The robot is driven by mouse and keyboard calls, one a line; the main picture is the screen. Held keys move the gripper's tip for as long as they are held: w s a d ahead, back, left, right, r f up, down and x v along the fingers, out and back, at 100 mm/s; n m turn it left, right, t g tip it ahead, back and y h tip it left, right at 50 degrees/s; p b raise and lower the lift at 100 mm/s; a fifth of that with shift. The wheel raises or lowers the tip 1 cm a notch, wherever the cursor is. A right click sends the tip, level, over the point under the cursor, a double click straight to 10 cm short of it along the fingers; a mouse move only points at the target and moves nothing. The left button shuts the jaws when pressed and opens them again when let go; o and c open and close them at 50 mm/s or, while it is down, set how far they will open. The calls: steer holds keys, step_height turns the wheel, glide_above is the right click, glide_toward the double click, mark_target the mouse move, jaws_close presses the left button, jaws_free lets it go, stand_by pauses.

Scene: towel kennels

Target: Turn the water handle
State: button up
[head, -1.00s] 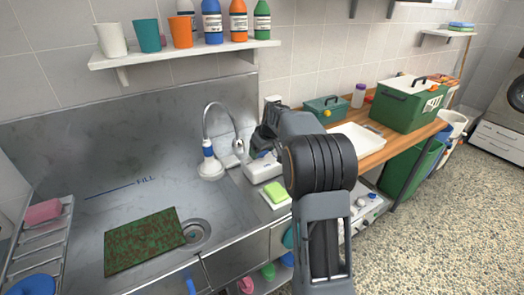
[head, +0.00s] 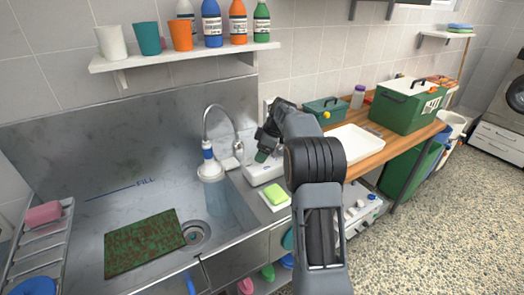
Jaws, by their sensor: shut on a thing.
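My gripper (head: 264,152) reaches over the back right corner of the sink, to the right of the tap (head: 208,148). Its jaws are shut around a small dark green piece just above a white box-like block (head: 262,170). The piece looks like the water handle, but my gripper and arm hide most of it. The tap has a curved metal hose and a white and blue head. A pale, see-through bluish column like running water (head: 217,197) hangs below the head, over the steel sink (head: 90,215).
A green-brown mat (head: 145,242) lies beside the drain (head: 195,234). A yellow-green sponge (head: 276,194) sits on the sink's right edge. Cups and bottles stand on the shelf (head: 190,57) above. The wooden counter (head: 380,152) at right holds a white tray and green boxes.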

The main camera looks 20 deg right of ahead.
steer(key=shift+n, duration=0.5)
steer(key=o, duration=0.9)
steer(key=shift+o, duration=0.2)
steer(key=p+v, duration=0.1)
steer(key=v, duration=1.3)
steer(key=shift+d+p, duration=0.2)
steer(key=shift+p, duration=0.15)
steer(key=shift+w+f, duration=0.15)
